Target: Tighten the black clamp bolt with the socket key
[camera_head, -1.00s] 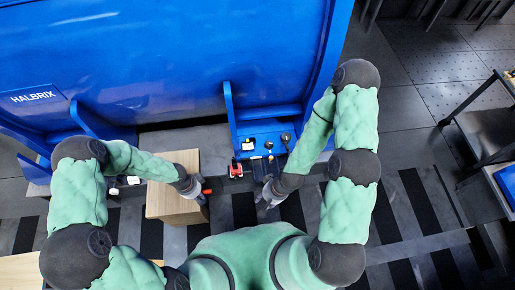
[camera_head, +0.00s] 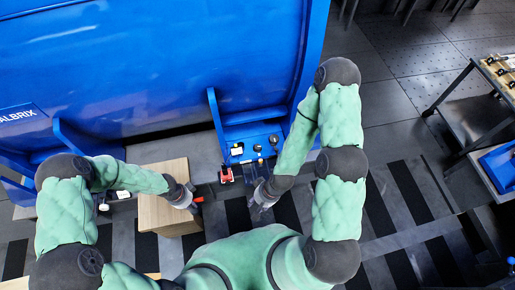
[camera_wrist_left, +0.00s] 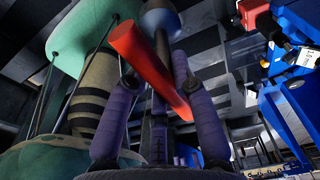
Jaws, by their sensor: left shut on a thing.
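My left gripper (camera_head: 192,205) is shut on a red-handled tool (camera_head: 198,199), probably the socket key, beside the wooden block. In the left wrist view the red handle (camera_wrist_left: 145,65) lies slantwise between the fingers of my left gripper (camera_wrist_left: 155,100). The tool's working end is not clear. My right gripper (camera_head: 262,201) hangs below the blue bracket, and its finger gap is too small to judge. The blue bracket (camera_head: 240,132) carries dark round knobs (camera_head: 258,148) and a white-and-yellow part (camera_head: 237,150). I cannot pick out the black clamp bolt.
A red block (camera_head: 226,174) stands in front of the bracket and between my grippers. The wooden block (camera_head: 160,212) is beside my left gripper. A large blue panel (camera_head: 150,70) fills the back. A cart (camera_head: 465,105) with a blue tray stands at the right.

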